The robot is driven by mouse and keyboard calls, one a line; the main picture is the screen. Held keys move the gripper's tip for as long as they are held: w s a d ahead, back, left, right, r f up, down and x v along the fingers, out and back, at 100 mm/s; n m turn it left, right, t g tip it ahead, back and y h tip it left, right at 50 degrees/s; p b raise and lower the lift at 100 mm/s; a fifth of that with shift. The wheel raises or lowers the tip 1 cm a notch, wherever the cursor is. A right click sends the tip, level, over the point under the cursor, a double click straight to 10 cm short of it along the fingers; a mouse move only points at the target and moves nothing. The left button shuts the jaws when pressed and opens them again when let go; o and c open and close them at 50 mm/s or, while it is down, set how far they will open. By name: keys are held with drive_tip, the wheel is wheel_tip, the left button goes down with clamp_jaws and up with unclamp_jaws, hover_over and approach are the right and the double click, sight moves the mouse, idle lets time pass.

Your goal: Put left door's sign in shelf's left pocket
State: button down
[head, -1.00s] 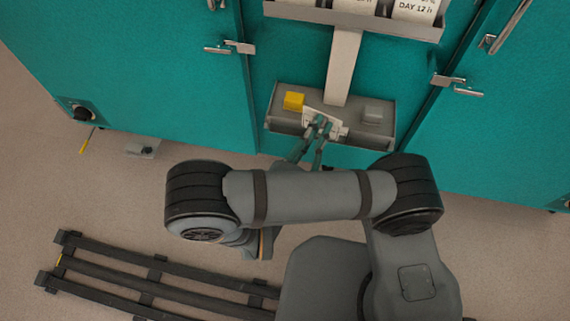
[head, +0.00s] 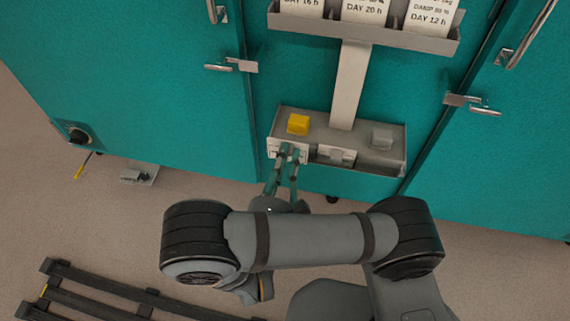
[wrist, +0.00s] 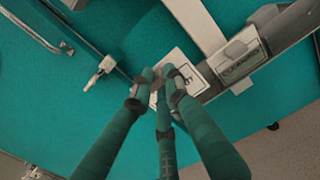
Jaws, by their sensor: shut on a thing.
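My gripper (head: 290,152) is shut on a white sign (head: 276,147) at the left front of the lower grey shelf (head: 336,124). In the wrist view my gripper's fingertips (wrist: 162,82) overlap the sign (wrist: 181,60), whose dark print is partly hidden by the fingers. I cannot tell whether the sign sits in a pocket or just in front of the shelf edge. A second pale plate (head: 336,155) with a grey piece on it is at the middle of the shelf front, right of the held sign; it also shows in the wrist view (wrist: 238,62).
A yellow block (head: 298,124) and a grey block (head: 382,138) stand on the lower shelf. An upper rack (head: 364,34) holds several printed cards. Teal doors with metal handles (head: 233,66) flank the shelf. A dark slatted rack (head: 110,292) lies on the floor.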

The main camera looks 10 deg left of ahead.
sight(291, 148)
drive_tip(key=shift+w+f+b, duration=0.25)
drive_tip(key=shift+w, duration=0.7)
drive_tip(key=shift+w+f+b, duration=0.25)
drive_tip(key=shift+w, duration=0.65)
drive_tip(key=shift+w+f, duration=0.15)
drive_tip(key=shift+w, duration=0.65)
drive_tip(key=shift+w+f, duration=0.1)
drive_tip(key=shift+w, duration=0.65)
drive_tip(key=shift+r+p, duration=0.1)
drive_tip(key=shift+p, duration=0.65)
drive_tip(key=shift+w+p, duration=0.1)
drive_tip(key=shift+p, duration=0.2)
drive_tip(key=shift+f, duration=0.35)
drive_tip(key=shift+f, duration=0.4)
drive_tip(key=shift+f+b, duration=0.25)
drive_tip(key=shift+b, duration=0.15)
drive_tip(key=shift+f, duration=0.25)
